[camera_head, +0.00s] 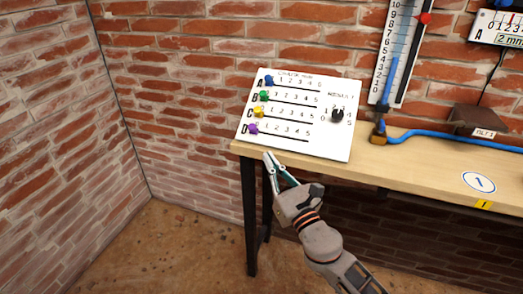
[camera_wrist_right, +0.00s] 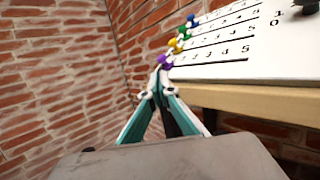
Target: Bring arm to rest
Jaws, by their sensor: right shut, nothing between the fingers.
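My right gripper (camera_head: 268,158) is in front of the left end of the wooden table, just below the lower edge of the white panel. Its arm comes in from the lower right. In the right wrist view its fingers (camera_wrist_right: 159,78) meet at the tips, with nothing between them. The panel (camera_head: 344,90) leans tilted on the table and carries lettered rows with blue, green, yellow and purple knobs at their left ends, plus a black dial (camera_head: 337,115). The purple knob (camera_wrist_right: 165,62) appears just beyond the fingertips; I cannot tell whether they touch. My left gripper is not in view.
The table's front edge (camera_head: 400,182) runs right from the gripper, with a dark leg (camera_head: 249,215) below. A blue hose (camera_head: 440,133), a brown block (camera_head: 478,117) and a tall scale (camera_head: 402,50) are to the right. Brick walls stand behind and left; the floor at left is clear.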

